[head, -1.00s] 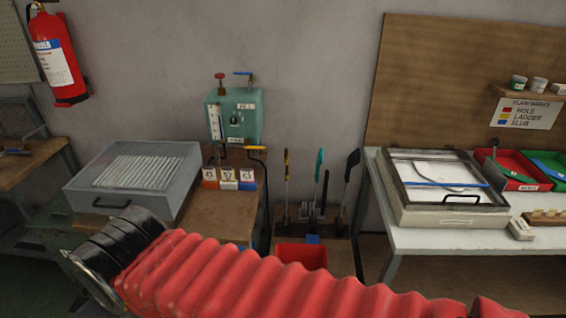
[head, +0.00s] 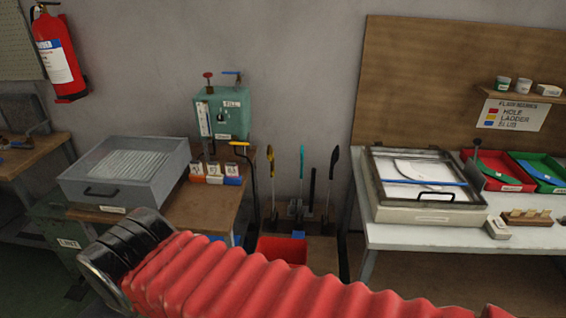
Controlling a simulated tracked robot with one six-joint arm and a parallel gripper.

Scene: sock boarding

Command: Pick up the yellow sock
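I cannot make out a yellow sock in the head view. My arm's red ribbed sleeve crosses the bottom of the view, with a black banded end at the lower left. My gripper is not visible, so I cannot tell whether it is open or holding anything. The sleeve hides part of the floor and the lower front of the brown bench.
A grey box (head: 78,188) with a ribbed white top stands on the brown bench (head: 205,212), beside a green machine (head: 228,112). A red bin (head: 283,250) and upright tools stand mid-view. At right, the white table (head: 400,236) bears a framed panel (head: 424,215) and red (head: 513,187) and green (head: 550,187) trays.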

